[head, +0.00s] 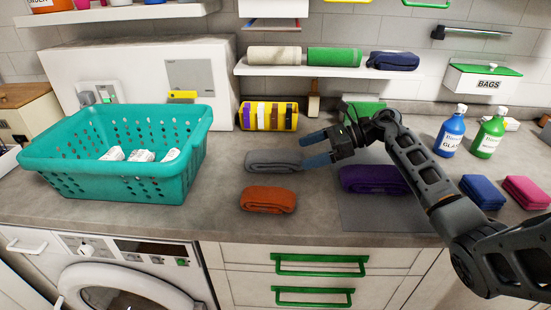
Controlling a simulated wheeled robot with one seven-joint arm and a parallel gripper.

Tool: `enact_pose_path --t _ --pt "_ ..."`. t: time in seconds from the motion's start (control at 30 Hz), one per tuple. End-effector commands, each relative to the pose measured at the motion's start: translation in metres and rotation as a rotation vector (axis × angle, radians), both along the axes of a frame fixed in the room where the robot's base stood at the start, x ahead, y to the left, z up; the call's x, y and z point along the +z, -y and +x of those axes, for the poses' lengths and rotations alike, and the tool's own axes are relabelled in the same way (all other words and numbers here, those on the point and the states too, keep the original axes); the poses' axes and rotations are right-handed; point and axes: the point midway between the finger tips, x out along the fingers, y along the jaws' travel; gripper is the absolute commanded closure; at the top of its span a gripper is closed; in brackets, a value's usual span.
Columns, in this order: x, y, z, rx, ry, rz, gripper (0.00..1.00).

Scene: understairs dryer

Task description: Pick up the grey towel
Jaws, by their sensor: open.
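The grey towel (272,161) lies folded on the worktop, left of the middle, just behind a folded orange towel (268,199). My gripper (314,149) is open, with its two blue fingers pointing left, just right of the grey towel's right end. Nothing shows between the fingers. I cannot tell from this view how high the fingers are above the worktop. The grey towel looks mostly unhidden.
A teal basket (120,185) with white items stands at the left. A purple towel (374,179) lies right, under my arm. Blue (449,133) and green (487,134) bottles stand at the right. A shelf (330,71) hangs above.

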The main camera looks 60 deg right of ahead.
Motion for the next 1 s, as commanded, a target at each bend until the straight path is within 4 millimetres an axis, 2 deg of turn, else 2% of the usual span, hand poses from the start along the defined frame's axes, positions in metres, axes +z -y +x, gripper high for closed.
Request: enact_pose_path --t 0.4,0.73,0.77,1.0 --pt "-0.022 -0.022 0.042 0.0 0.002 0.005 0.0" --pt "-0.027 -0.025 0.048 -0.003 0.003 0.003 0.0" --pt "-0.027 -0.025 0.048 -0.003 0.003 0.003 0.01" --pt "-0.027 -0.025 0.048 -0.003 0.003 0.003 0.24"
